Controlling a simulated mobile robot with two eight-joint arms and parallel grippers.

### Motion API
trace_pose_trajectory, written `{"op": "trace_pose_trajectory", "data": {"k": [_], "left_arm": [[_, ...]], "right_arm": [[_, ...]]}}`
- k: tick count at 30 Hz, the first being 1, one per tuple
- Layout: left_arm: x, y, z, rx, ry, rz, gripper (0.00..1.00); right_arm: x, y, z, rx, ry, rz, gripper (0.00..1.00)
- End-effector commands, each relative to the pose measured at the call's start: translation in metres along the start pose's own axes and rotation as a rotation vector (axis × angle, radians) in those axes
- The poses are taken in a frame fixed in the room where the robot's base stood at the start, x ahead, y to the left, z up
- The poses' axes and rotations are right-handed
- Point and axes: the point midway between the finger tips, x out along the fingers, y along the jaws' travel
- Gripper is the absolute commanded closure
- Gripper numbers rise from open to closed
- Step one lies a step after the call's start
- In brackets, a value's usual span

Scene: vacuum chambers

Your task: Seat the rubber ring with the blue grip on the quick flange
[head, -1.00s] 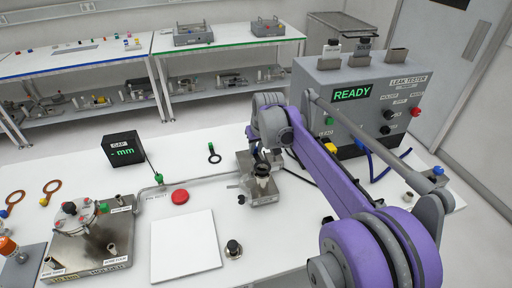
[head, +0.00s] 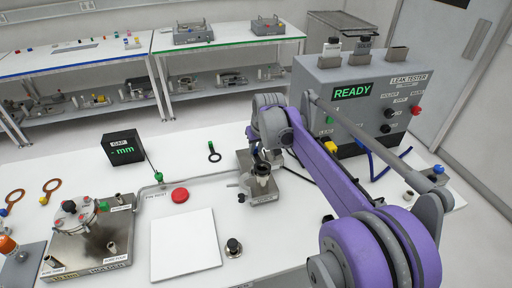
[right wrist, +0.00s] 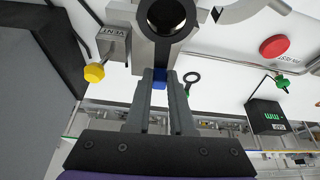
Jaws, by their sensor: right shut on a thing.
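My right gripper (right wrist: 160,82) is shut on the blue grip (right wrist: 159,85) of the rubber ring. The black ring (right wrist: 184,30) lies over the round opening of the quick flange in the right wrist view. I cannot tell whether it rests fully flat on it. In the head view the quick flange (head: 262,172) stands on a small metal block at the table's middle, with my right gripper (head: 265,156) right at its top. The ring is too small to make out clearly there. My left gripper is not in view.
Another black ring with a green grip (head: 212,152) lies on the table left of the flange. A red button (head: 180,195), a white plate (head: 185,246) and a metal chamber block (head: 92,240) are further left. The leak tester (head: 350,105) stands behind right.

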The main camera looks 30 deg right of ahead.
Motion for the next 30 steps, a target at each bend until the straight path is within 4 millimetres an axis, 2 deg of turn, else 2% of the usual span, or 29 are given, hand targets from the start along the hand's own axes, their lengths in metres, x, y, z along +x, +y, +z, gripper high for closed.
{"op": "trace_pose_trajectory", "data": {"k": [30], "left_arm": [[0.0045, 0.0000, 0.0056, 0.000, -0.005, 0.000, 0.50]], "right_arm": [[0.0108, 0.0000, 0.0046, 0.000, 0.000, 0.000, 1.00]]}}
